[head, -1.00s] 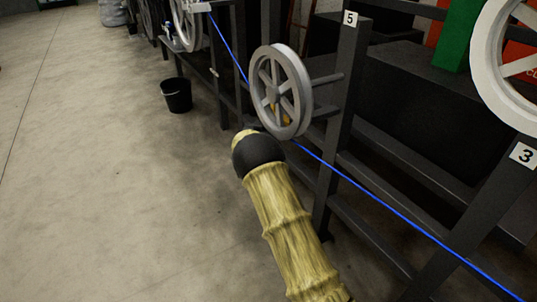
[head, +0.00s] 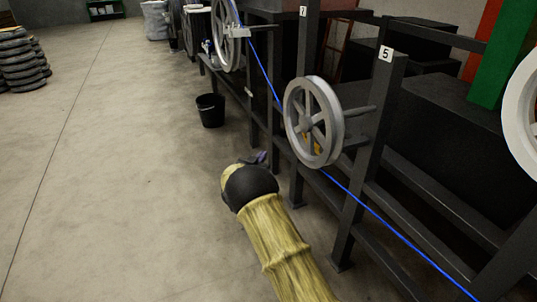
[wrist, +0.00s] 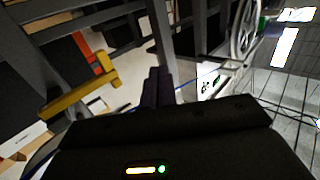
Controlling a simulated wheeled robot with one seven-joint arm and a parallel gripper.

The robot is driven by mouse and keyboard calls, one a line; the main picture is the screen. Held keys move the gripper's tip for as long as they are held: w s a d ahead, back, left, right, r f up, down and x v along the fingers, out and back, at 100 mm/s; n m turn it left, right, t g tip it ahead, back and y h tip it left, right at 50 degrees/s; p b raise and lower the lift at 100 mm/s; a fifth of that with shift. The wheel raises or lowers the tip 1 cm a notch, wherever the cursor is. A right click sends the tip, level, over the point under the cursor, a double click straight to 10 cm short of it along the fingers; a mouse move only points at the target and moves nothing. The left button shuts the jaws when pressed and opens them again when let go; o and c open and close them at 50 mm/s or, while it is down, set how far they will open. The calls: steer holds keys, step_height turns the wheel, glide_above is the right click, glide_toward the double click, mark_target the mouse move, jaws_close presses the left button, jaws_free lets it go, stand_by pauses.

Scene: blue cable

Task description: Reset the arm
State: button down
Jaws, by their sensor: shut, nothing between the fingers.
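My arm, in a yellow sleeve with a black wrist, reaches up from the bottom of the head view. My gripper (head: 261,157) shows as a small dark purple tip beyond the wrist, left of and below the grey wheel (head: 314,121) and apart from it. In the wrist view my gripper (wrist: 157,75) has its dark fingers together, with nothing held between them. The blue cable (head: 374,209) runs from the white wheel at the top (head: 226,35), down behind the grey wheel, and on to the lower right.
A dark metal frame (head: 365,160) with posts marked 5 and 7 stands along the right. A black bucket (head: 211,111) stands on the floor beside it. Stacked tires (head: 18,62) are at the far left. The concrete floor on the left (head: 120,190) is clear.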

steer(key=shift+r, duration=0.1)
steer(key=s+d+r+n+g+y, duration=0.1)
steer(key=s+d+n+g+y, duration=0.2)
steer(key=s, duration=1.2)
steer(key=s+d+r+n+g+y, duration=0.15)
steer(key=s+d+g, duration=0.4)
steer(key=s, duration=0.95)
steer(key=s+d+n+g+y, duration=0.1)
steer(key=s+d+g+y, duration=0.3)
steer(key=s, duration=1.1)
step_height(320, 180, up, 32)
steer(key=a+p, duration=0.1)
steer(key=p, duration=3.1)
steer(key=shift+w+g+p, duration=0.3)
steer(key=shift+g+p, duration=0.05)
steer(key=shift+g, duration=0.1)
steer(key=shift+a+f, duration=0.1)
